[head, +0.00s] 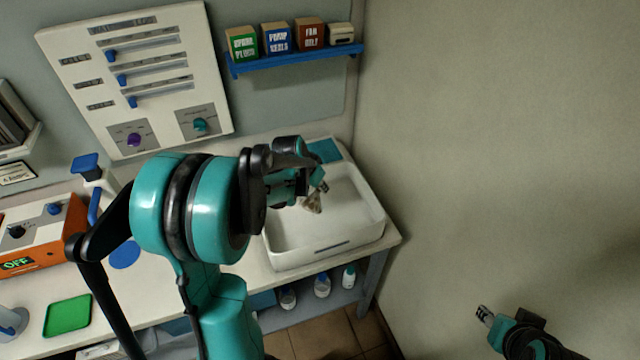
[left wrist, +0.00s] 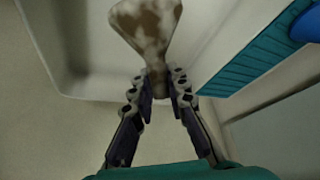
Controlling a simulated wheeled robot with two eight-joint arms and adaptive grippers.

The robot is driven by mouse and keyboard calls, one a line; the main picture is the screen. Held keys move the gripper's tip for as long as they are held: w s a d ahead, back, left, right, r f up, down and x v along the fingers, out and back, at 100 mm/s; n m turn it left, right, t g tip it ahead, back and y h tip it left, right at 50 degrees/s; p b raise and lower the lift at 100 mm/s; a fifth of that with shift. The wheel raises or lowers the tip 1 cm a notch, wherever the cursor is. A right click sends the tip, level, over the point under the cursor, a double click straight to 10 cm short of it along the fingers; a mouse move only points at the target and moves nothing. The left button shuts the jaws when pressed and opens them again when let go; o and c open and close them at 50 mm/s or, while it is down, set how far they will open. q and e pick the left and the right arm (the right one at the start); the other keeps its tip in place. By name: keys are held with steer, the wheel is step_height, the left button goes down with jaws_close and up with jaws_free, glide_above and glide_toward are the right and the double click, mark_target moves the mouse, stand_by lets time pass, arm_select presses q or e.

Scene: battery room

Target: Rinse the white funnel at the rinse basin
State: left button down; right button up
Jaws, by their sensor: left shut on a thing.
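The funnel (left wrist: 148,28) is white with brown dirt stains. In the left wrist view my left gripper (left wrist: 158,88) is shut on its narrow stem, and the wide cone points away from the fingers. In the head view the funnel (head: 312,203) shows small and brownish over the white rinse basin (head: 330,245). My left gripper (head: 318,186) is above the basin there, and its arm hides part of the basin's left side. I cannot tell whether the funnel touches the basin floor. My right gripper (head: 484,316) is at the lower right, away from the bench; its jaw state is unclear.
A teal strip (head: 325,151) lies at the basin's back edge. A blue shelf (head: 295,60) with small boxes hangs above. An orange device (head: 45,235) reading OFF and a green tray (head: 68,315) are on the left bench. Bottles (head: 322,285) stand below the bench.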

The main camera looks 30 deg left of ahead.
arm_select(q)
steer(key=shift+f+b, duration=2.15)
steer(key=shift+f, duration=1.1)
steer(key=shift+r, duration=0.1)
steer(key=shift+r+p, duration=5)
steer(key=shift+r, duration=1.6)
step_height(320, 180, up, 4)
steer(key=p, duration=0.3)
